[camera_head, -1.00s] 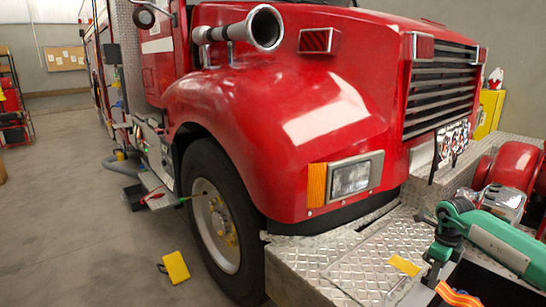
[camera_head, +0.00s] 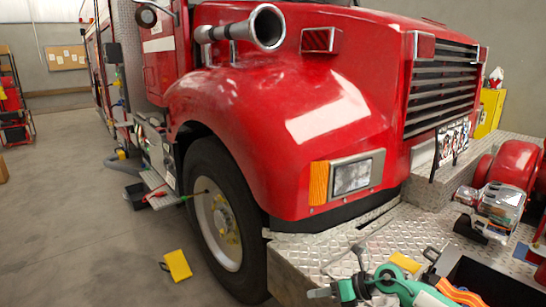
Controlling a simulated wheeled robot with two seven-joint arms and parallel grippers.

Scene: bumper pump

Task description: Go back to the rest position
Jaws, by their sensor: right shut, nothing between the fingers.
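My right arm, green and grey, is at the bottom edge right of centre. Its gripper (camera_head: 359,252) is dark and slim, points up the picture, and is shut with nothing held. It appears just above or in front of the diamond-plate bumper (camera_head: 298,262) of the red fire truck; the exact gap cannot be told. My left gripper is not in view.
On the bumper are an open dark compartment (camera_head: 490,278) with orange hose, a yellow piece (camera_head: 405,262) and a red and chrome pump (camera_head: 502,200). The truck's front wheel (camera_head: 218,220) stands left. A yellow object (camera_head: 178,265) lies on open floor.

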